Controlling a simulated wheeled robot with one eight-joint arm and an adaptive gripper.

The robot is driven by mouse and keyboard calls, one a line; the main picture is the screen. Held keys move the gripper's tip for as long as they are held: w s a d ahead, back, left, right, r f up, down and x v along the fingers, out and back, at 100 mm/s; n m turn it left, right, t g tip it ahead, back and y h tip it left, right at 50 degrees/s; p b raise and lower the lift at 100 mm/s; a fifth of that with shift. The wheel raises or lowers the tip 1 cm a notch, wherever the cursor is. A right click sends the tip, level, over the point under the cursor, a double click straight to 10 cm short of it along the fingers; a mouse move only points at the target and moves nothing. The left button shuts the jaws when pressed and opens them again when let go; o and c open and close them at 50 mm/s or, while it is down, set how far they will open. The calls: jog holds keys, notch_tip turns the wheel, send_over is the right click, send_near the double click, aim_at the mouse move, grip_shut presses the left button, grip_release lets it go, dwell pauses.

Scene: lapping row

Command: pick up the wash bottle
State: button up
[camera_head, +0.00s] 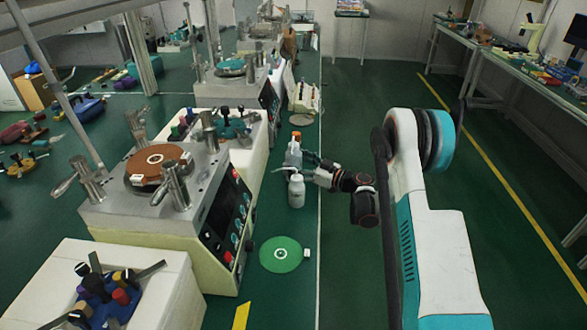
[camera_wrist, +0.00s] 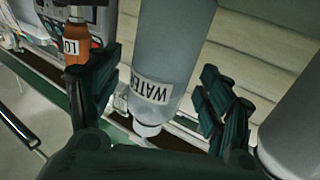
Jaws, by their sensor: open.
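A pale grey bottle labelled WATER (camera_wrist: 180,55) shows upside down between the fingers of my open gripper (camera_wrist: 155,100) in the wrist view. Its cap points to the bottom of the picture, and I see gaps on both sides. In the head view my gripper (camera_head: 311,167) reaches in from the right, beside a pale bottle (camera_head: 292,157) that it partly hides. A white bottle with a thin bent spout (camera_head: 296,192) stands upright just nearer the camera. A grey rounded body (camera_wrist: 295,130) at the wrist view's right edge is close to a finger.
A small orange bottle (camera_wrist: 77,45) is beyond the left finger in the wrist view. A green disc (camera_head: 281,255) lies in front of the bottles. The lapping machine (camera_head: 160,200) stands left of them.

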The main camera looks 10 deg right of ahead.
jog(key=shift+w+a, duration=0.45)
jog(key=shift+w, duration=0.05)
jog(key=shift+r, duration=0.1)
jog(key=c, duration=1.4)
